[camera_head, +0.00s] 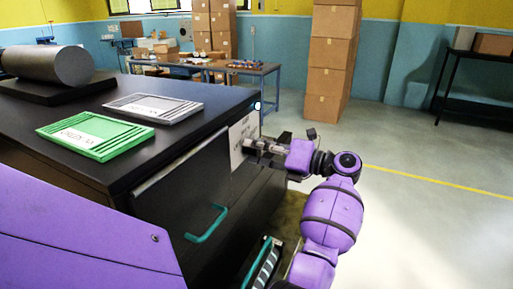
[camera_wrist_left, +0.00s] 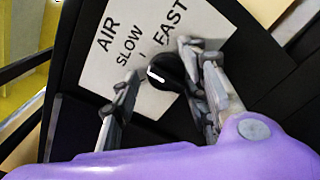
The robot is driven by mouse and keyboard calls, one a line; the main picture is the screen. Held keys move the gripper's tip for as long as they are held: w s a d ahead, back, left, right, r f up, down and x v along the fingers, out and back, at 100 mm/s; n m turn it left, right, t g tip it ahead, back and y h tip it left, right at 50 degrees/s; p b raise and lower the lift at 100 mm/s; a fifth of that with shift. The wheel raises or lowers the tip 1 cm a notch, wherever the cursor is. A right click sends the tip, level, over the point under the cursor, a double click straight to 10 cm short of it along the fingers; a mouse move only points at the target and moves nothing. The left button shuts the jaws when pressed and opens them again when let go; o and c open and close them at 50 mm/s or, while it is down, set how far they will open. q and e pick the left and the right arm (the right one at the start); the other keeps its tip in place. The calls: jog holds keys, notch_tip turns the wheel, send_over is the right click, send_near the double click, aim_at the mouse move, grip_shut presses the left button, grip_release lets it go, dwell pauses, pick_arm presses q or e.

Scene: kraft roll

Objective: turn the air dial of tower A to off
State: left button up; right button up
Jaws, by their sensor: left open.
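The air dial (camera_wrist_left: 172,70) is a round black knob with a white mark, on a pale label plate (camera_wrist_left: 112,38) reading AIR, SLOW and FAST. In the left wrist view the mark lies on the knob's left side, toward the SLOW side. My left gripper (camera_wrist_left: 160,60) is open, with one finger on each side of the knob; I cannot tell whether either touches it. In the head view my left gripper (camera_head: 252,148) is at the label plate (camera_head: 240,138) on the black cabinet's end and hides the dial. No tower letter is readable. My right gripper is not in view.
The black cabinet (camera_head: 160,168) has a teal handle (camera_head: 207,226). Stacked boxes (camera_head: 330,60) stand behind. The floor at the right is clear.

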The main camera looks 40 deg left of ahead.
pick_arm(q)
jog(key=shift+f, duration=0.1)
jog(key=c, duration=0.8)
jog(key=shift+c, duration=0.9)
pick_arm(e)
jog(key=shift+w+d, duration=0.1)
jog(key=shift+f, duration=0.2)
